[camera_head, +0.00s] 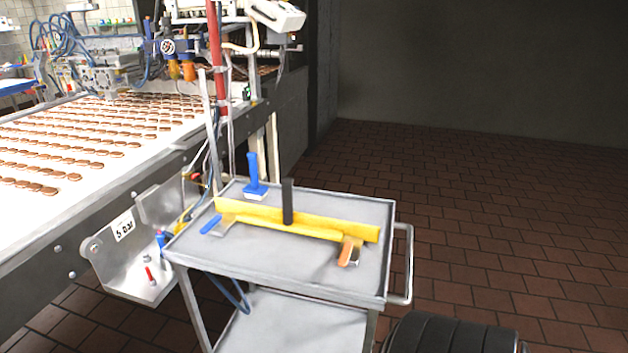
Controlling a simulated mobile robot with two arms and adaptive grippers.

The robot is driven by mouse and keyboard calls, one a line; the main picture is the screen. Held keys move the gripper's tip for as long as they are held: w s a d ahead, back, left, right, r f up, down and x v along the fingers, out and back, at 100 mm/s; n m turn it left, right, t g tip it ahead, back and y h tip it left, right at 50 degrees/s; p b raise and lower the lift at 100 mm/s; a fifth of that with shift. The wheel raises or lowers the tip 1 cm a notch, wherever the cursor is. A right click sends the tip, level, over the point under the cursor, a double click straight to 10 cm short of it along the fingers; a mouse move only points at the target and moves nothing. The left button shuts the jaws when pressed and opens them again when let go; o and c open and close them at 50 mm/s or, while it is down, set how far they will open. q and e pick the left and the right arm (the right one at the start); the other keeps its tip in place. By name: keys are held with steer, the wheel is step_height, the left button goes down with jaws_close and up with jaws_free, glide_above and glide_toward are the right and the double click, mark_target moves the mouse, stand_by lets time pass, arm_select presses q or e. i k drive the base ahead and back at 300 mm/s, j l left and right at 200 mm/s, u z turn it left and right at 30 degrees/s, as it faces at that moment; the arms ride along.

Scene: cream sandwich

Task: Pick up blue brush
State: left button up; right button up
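The blue brush (253,172) stands upright near the back left of the grey cart top (310,272). Its tall blue handle points up and its white bristles rest on the cart top. It is behind the left part of a long yellow tool (325,226) with an upright black handle. A smaller blue-handled tool (211,225) lies at the left of the cart top, in front of the yellow tool.
An orange-handled scraper (346,252) lies at the right of the cart. A metal push handle (408,262) sticks out on the cart's right side. A conveyor (95,120) with rows of brown biscuits runs along the left. Tiled floor (480,210) is clear behind and right.

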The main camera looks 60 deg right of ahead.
mark_target(253, 190)
steer(key=z, duration=1.5)
steer(key=l+z, duration=0.55)
steer(key=z, duration=0.15)
steer(key=i+l+z, duration=0.25)
steer(key=i+l, duration=0.4)
steer(key=l, duration=0.15)
steer(key=i+l+z, duration=0.3)
steer(key=i+l, duration=0.4)
steer(key=i+u, duration=0.25)
steer(key=i, duration=0.35)
steer(key=i+u, duration=0.3)
steer(key=i, duration=0.3)
steer(key=i+l+u, duration=0.25)
steer(key=i, duration=0.3)
steer(key=i+u, duration=0.25)
steer(key=u, duration=0.2)
steer(key=i+u, duration=0.25)
steer(key=u, duration=0.15)
steer(key=i+u, duration=0.2)
steer(key=u, duration=0.25)
steer(key=i+l+u, duration=0.2)
steer(key=u, duration=0.25)
steer(key=i+l+u, duration=0.2)
steer(key=u, duration=0.2)
steer(key=k+l, duration=0.05)
steer(key=l, duration=0.05)
